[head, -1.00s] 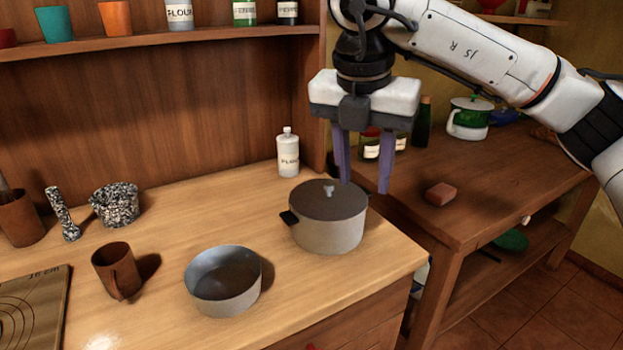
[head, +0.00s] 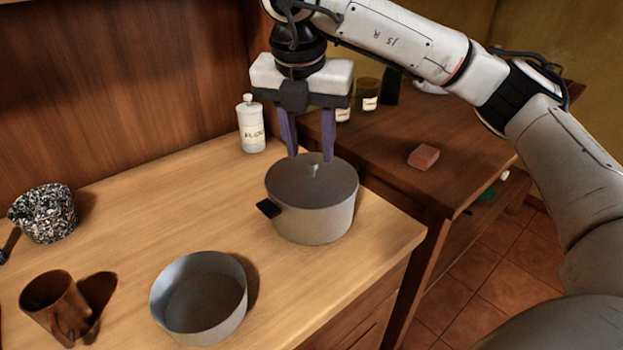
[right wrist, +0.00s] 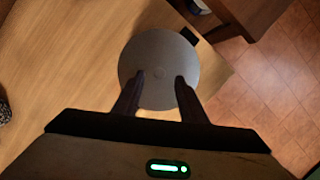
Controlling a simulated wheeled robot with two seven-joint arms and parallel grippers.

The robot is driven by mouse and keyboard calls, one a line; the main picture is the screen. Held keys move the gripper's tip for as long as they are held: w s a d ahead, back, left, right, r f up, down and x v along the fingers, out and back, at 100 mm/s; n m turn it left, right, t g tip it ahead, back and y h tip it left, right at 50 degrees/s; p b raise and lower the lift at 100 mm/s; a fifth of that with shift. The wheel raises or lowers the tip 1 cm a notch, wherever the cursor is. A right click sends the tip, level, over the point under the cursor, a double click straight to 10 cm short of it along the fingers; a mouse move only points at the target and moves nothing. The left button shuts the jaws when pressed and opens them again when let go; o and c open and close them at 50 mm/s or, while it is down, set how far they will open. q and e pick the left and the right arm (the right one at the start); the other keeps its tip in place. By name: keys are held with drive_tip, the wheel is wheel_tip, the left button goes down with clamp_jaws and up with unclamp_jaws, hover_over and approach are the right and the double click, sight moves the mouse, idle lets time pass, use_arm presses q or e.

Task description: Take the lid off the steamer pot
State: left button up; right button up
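The steamer pot (head: 318,222) is a grey pot with a black side handle, standing near the counter's right corner. Its flat grey lid (head: 300,182) is on top, with a small light knob (head: 314,170) at the centre. My right gripper (head: 311,158) points down just above the lid, fingers apart and empty. In the right wrist view, the lid (right wrist: 160,95) lies beyond the two open fingers (right wrist: 160,76), with the knob roughly between their tips. Whether the fingertips touch the lid cannot be told. My left gripper is not in view.
An open grey pan (head: 200,300) stands left of the pot. A brown mug (head: 58,305) and a speckled mortar (head: 43,213) are farther left. A white flour bottle (head: 251,125) stands behind. A side table to the right holds a reddish block (head: 423,157) and jars.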

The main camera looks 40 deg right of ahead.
sight(312, 162)
drive_tip(key=x, duration=0.3)
drive_tip(key=shift+w+d+f+b, duration=0.1)
drive_tip(key=shift+f+b, duration=0.1)
drive_tip(key=shift+b, duration=0.1)
clamp_jaws()
drive_tip(key=shift+r, duration=0.1)
